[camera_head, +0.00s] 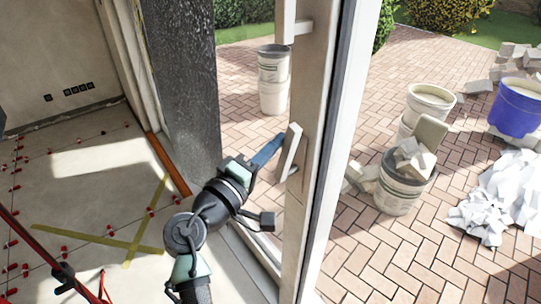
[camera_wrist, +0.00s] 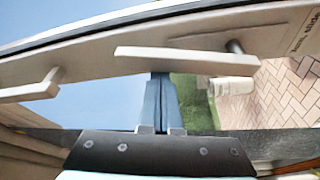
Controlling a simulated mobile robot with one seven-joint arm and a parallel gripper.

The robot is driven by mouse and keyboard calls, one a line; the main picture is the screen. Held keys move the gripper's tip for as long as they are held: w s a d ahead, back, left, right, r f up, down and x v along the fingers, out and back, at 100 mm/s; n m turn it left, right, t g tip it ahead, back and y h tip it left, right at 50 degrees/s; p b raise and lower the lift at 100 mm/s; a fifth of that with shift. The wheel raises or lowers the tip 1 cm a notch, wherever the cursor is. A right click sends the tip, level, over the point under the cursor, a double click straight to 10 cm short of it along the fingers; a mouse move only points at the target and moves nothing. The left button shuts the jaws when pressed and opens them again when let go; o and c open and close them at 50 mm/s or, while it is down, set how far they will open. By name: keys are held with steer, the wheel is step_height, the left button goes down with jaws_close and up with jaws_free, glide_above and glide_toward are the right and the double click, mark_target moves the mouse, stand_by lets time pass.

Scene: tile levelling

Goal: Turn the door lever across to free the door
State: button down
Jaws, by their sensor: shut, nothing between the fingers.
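A pale door lever (camera_head: 289,151) is mounted on the white door frame (camera_head: 318,120), its bar running roughly along the frame. In the wrist view the lever (camera_wrist: 185,60) lies across the picture, with its stem near the right end. My gripper (camera_head: 279,139) has its blue fingers shut and empty, tips at the lever's left side. In the wrist view the gripper (camera_wrist: 160,78) fingers end at the lever's lower edge; I cannot tell whether they touch it. The lever is not between the fingers.
A second pale handle (camera_head: 287,20) is higher on the frame; it also shows in the wrist view (camera_wrist: 32,89). A dark wall edge (camera_head: 183,85) stands left of my gripper. Outside on the brick paving are stacked buckets (camera_head: 273,80) and a rubble bucket (camera_head: 398,190).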

mark_target(285, 162)
steer(key=s+d+f+m+b, duration=0.1)
steer(key=m+b, duration=0.1)
steer(key=b, duration=0.1)
steer(key=s+d+f+m+h+b, duration=0.1)
steer(key=b, duration=0.3)
steer(key=shift+s+m+h+b, duration=0.2)
steer(key=shift+m+h+b, duration=0.1)
steer(key=shift+m, duration=0.1)
steer(key=s+d+f+m+g+h+b, duration=0.2)
steer(key=f+m+b, duration=0.4)
steer(key=m+b, duration=0.7)
steer(key=s+d+h+b, duration=0.1)
steer(key=s+h+b, duration=0.1)
steer(key=b, duration=0.9)
steer(key=shift+s+d+f+h+b, duration=0.2)
steer(key=shift+s+f+h+b, duration=0.1)
steer(key=shift+s+h, duration=0.1)
steer(key=shift+f, duration=0.1)
